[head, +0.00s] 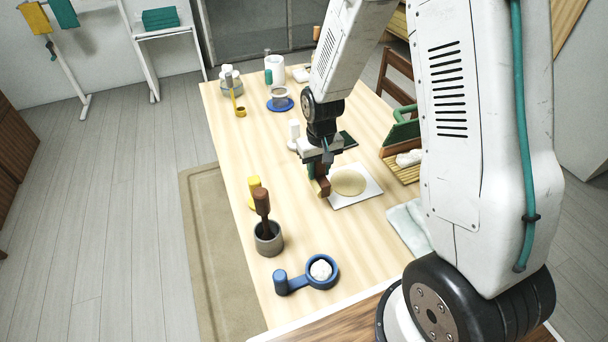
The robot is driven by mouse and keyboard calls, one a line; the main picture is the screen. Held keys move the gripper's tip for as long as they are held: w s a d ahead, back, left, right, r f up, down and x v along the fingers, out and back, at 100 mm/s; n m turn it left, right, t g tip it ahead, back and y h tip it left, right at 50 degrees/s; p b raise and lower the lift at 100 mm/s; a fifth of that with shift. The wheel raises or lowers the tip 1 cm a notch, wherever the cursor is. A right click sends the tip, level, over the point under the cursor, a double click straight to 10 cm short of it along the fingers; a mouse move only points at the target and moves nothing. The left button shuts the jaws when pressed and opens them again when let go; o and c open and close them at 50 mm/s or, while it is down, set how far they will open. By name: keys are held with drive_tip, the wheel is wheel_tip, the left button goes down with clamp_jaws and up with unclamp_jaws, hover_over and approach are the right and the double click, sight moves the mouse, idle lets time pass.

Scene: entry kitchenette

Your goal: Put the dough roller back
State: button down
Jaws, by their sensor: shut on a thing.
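My gripper (321,168) is over the middle of the table, at the left edge of a white board (362,196) with a round flat piece of dough (349,182) on it. It is shut on a small brown and tan piece, which looks like the dough roller (323,188). The piece hangs low by the board's left edge; I cannot tell whether it touches the board or table. The fingers and wrist hide much of it.
A grey mortar (269,243) with a brown pestle, a yellow item (253,186) and a blue dish with handle (327,280) stand front left. A white bottle (294,135) stands behind the gripper. A wooden rack (402,168) and cloth (408,226) lie right. The table's left middle is clear.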

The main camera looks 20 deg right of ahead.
drive_tip(key=shift+w+a+f, duration=0.1)
drive_tip(key=shift+w+a, duration=0.55)
drive_tip(key=shift+a, duration=0.15)
drive_tip(key=f, duration=0.1)
drive_tip(key=w+a+f, duration=0.1)
drive_tip(key=f, duration=0.1)
drive_tip(key=shift+w+a, duration=0.2)
drive_tip(key=shift+a, duration=0.1)
drive_tip(key=shift+f, duration=0.15)
drive_tip(key=shift+f, duration=0.45)
drive_tip(key=c, duration=1.1)
unclamp_jaws()
drive_tip(key=shift+o, duration=0.2)
